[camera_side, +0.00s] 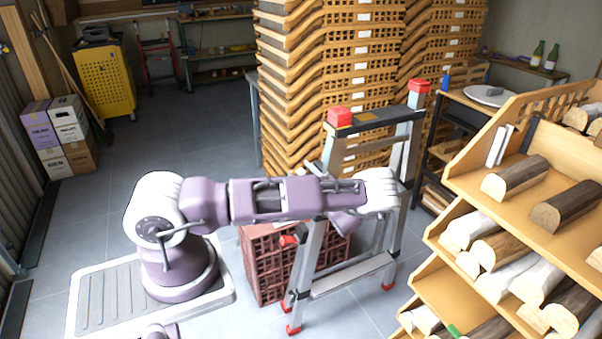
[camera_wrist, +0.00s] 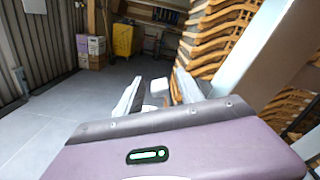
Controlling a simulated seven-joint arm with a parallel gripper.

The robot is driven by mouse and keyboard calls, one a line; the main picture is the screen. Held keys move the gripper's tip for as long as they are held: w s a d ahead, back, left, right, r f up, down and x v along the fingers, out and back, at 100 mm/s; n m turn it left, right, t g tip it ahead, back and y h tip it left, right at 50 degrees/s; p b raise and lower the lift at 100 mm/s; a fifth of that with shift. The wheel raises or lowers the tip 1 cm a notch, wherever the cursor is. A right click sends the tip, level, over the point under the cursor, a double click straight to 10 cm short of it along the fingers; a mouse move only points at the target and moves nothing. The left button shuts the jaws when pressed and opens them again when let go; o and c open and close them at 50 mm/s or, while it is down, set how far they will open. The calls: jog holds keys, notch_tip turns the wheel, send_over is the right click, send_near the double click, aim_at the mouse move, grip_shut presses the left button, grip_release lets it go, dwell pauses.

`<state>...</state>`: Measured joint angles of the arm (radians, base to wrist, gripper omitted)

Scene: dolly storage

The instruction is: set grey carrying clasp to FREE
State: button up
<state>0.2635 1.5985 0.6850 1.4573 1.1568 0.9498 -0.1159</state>
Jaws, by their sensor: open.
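A step ladder (camera_side: 352,276) with pale metal rails, red caps and red feet stands right of my base in the side view. One of its pale rails (camera_wrist: 258,52) seems to cross the right of the wrist view, close up. I cannot clearly pick out the grey carrying clasp or read its setting. My gripper (camera_wrist: 157,98) shows in the wrist view with its two pale fingers apart. A small pale grey piece shows between them; I cannot tell what it is or whether it touches them. In the side view my arm reaches to the ladder, and its wrist hides the fingers.
A red-brown crate (camera_side: 266,268) stands on the floor behind the ladder. Tall stacks of wooden trays (camera_side: 290,90) rise behind it. A wooden shelf unit with logs (camera_side: 516,178) stands close at right. A yellow cabinet (camera_side: 104,78) and boxes (camera_side: 62,125) are at back left; the floor between is clear.

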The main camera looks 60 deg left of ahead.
jog(key=shift+a, duration=0.25)
grip_shut()
jog(key=shift+s, duration=0.1)
jog(key=n, duration=0.1)
jog(key=s+f+n, duration=0.1)
jog(key=n, duration=0.1)
jog(key=shift+f, duration=0.1)
jog(key=shift+s+f+n, duration=0.25)
jog(key=shift+f+n, duration=0.15)
jog(key=shift+n, duration=0.75)
jog(key=shift+s+f+n, duration=0.2)
jog(key=shift+f+n, duration=0.2)
jog(key=shift+n, duration=0.75)
jog(key=shift+f, duration=0.1)
grip_release()
